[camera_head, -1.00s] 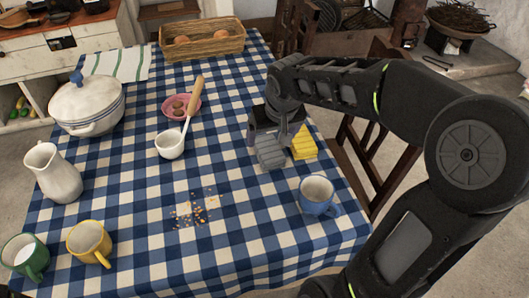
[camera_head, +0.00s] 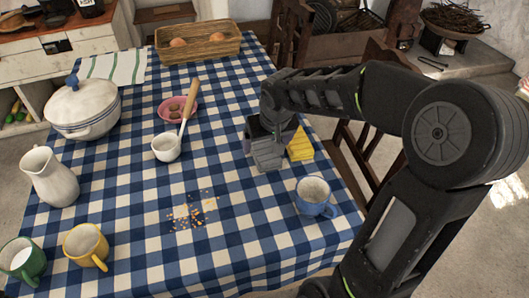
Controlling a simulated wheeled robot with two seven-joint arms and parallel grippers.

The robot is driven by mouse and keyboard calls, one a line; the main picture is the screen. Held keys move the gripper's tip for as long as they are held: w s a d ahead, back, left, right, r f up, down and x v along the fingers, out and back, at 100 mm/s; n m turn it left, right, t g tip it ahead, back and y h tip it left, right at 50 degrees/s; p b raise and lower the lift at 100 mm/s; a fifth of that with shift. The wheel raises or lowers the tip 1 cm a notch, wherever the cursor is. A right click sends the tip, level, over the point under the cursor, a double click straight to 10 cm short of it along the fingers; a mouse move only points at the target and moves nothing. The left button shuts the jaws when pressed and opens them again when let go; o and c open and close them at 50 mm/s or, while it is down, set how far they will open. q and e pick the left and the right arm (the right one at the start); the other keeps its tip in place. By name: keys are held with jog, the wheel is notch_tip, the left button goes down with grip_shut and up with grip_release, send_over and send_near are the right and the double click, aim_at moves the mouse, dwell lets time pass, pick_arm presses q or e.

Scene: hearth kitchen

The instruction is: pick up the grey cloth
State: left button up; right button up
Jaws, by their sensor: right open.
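The grey cloth (camera_head: 267,157) lies on the checked tablecloth right of the table's middle, partly hidden by my right gripper. It looks ribbed, much like the yellow cloth (camera_head: 301,147) just to its right. My right gripper (camera_head: 264,139) points down over the grey cloth with its jaws open. Its fingers are partly hidden by its own body, and I cannot tell whether they touch the cloth. My left gripper is not in view.
A blue mug (camera_head: 314,196) stands in front of the cloths. A white ladle (camera_head: 167,147) and a pink dish (camera_head: 177,108) lie to the left. Crumbs (camera_head: 191,212) are scattered in front. A wicker basket (camera_head: 198,41) stands at the back.

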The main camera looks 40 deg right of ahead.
aim_at(265, 149)
jog(key=x, duration=0.4)
dwell(0.5)
jog(key=c, duration=1.4)
jog(key=shift+c, duration=0.2)
notch_tip(265, 149, up, 10)
jog(key=shift+p, duration=0.4)
